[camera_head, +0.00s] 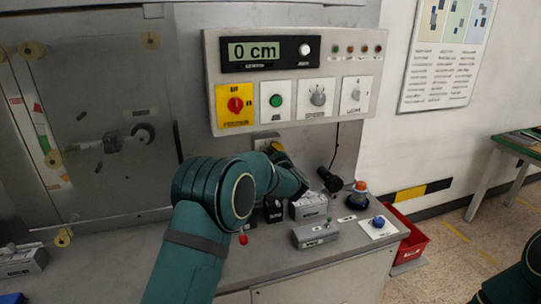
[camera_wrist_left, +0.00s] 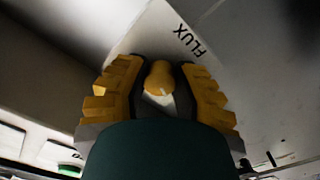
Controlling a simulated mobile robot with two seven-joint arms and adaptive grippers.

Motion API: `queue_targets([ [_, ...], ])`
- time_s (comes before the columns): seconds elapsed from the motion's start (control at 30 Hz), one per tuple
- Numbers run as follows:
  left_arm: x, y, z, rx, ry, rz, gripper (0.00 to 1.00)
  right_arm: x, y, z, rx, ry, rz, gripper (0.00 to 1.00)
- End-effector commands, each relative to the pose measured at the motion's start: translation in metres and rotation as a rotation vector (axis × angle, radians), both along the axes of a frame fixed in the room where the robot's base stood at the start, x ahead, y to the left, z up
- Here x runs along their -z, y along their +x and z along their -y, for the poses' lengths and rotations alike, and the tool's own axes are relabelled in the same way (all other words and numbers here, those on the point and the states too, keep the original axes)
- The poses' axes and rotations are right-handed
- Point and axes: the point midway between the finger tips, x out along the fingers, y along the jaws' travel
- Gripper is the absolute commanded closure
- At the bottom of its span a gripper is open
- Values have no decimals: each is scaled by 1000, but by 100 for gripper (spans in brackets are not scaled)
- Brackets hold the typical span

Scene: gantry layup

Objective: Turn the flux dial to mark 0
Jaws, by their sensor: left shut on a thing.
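The flux dial is an orange-yellow knob (camera_wrist_left: 158,78) on a pale plate lettered FLUX (camera_wrist_left: 188,42), seen in the left wrist view. A light pointer line shows on the knob. My left gripper (camera_wrist_left: 158,92) is shut around the knob, with one yellow-padded finger on each side. In the head view my left gripper (camera_head: 276,148) is at a small plate (camera_head: 265,135) below the control panel, and my arm and fingers cover most of the dial there. I cannot read the scale marks. My right gripper is not in view.
The control panel (camera_head: 213,90) with a "0 cm" display (camera_head: 254,50) and a red knob on yellow (camera_head: 236,104) hangs just above my left gripper. Below, the grey bench (camera_head: 270,262) carries small boxes, an orange-topped button (camera_head: 361,186) and a blue knob (camera_head: 378,221).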

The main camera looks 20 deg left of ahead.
Motion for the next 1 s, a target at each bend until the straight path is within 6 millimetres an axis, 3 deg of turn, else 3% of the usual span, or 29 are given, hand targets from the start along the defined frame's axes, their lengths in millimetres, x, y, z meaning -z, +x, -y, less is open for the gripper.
queue_targets([
  [0.27, 0, 0, 0, 1, 0, -1, 100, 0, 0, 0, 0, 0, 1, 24],
  [0.3, 0, 0, 0, 1, 0, -1, 57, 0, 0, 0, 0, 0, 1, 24],
  [0.37, 0, 0, 0, 0, 0, 0, 39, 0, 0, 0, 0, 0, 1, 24],
  [0.77, 0, -4, 3, 1, 1, -1, 39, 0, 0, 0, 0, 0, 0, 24],
  [1.0, -1, -32, 24, 3, 0, -2, 39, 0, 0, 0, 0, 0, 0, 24],
])
